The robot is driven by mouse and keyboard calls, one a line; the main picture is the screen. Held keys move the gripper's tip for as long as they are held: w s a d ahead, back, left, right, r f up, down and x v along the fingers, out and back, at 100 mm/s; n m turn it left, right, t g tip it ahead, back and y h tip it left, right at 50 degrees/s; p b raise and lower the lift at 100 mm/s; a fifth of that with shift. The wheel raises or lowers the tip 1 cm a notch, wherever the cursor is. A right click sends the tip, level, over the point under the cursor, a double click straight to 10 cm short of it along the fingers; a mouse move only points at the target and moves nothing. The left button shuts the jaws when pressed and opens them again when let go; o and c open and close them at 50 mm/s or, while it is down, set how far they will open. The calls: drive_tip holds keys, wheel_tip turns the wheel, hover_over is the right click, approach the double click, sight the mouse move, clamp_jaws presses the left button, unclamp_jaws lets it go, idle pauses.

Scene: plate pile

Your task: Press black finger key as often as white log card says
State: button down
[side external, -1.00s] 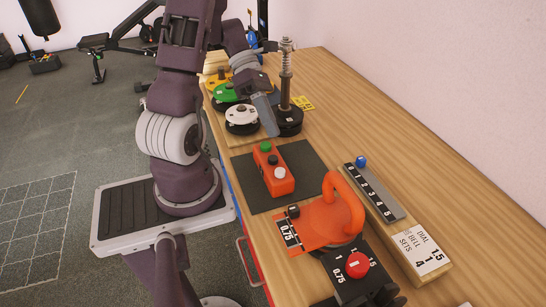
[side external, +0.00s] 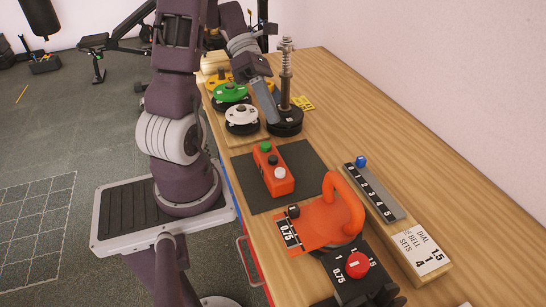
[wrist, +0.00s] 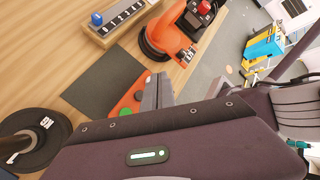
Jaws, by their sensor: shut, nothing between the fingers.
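An orange key box (side external: 278,184) lies on a dark mat (side external: 308,163) with a green key (side external: 265,146), a black key (side external: 272,160) and a white key (side external: 280,173) in a row. The white log card (side external: 424,254) lies on a wooden block at the right; it reads DIAL, BELL and SETS, with small figures including 1.5 and 4. My gripper (side external: 274,118) is shut and empty, above and behind the box, apart from the keys. In the wrist view its fingers (wrist: 159,92) are together and partly cover the box (wrist: 128,103).
A spring post on a black base (side external: 286,122) stands close to my gripper. White (side external: 242,115) and green (side external: 230,91) discs are beside it. An orange handled device (side external: 345,205), a red dial (side external: 358,264) and a blue-knobbed slider (side external: 361,161) stand nearer the camera. The table's right side is clear.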

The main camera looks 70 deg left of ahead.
sight(271, 155)
drive_tip(key=shift+f, duration=4.45)
drive_tip(key=shift+f, duration=0.4)
drive_tip(key=shift+f, duration=0.6)
drive_tip(key=shift+r, duration=1)
drive_tip(key=shift+r, duration=2.55)
